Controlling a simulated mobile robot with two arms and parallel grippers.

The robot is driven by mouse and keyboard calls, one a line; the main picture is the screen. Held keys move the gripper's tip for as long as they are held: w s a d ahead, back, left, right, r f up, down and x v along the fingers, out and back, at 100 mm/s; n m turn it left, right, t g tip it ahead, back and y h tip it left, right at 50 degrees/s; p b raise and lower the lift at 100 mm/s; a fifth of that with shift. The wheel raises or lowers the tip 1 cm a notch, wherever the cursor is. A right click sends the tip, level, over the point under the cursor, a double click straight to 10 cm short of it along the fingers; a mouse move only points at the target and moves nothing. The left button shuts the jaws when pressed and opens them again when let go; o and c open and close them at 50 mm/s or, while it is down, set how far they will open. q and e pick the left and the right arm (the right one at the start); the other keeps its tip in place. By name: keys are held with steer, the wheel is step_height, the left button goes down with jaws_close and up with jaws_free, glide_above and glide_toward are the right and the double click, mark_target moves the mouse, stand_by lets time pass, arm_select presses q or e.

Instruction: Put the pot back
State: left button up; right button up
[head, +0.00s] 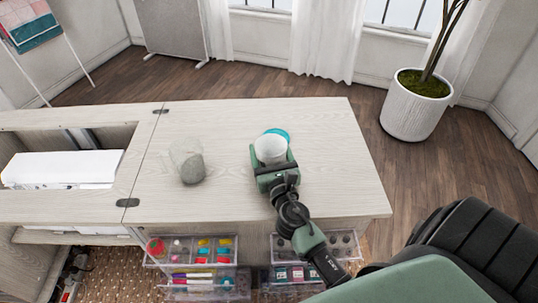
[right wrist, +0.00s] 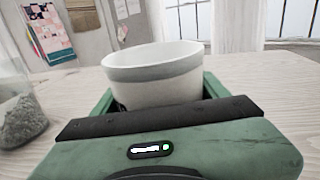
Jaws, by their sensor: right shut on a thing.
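The pot is a small white round vessel (head: 269,149) with a grey band below its rim. It is on or just above the right part of the pale wooden cabinet top (head: 335,180); I cannot tell if it touches. My right gripper (head: 273,166) is shut on the pot. In the right wrist view the pot (right wrist: 155,88) stands upright between the green jaws, and its lower part is hidden. A teal curved edge (head: 281,133) shows behind it in the head view; I cannot tell what it belongs to. My left gripper is not in view.
A clear jar with grey contents (head: 188,163) stands left of the pot. Left of it is an opening in the cabinet with a white machine (head: 62,168). Clear drawers of sewing supplies (head: 205,252) stick out in front. A potted plant (head: 415,105) stands on the floor, back right.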

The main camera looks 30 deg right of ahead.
steer(key=shift+f, duration=0.1)
steer(key=o, duration=1.5)
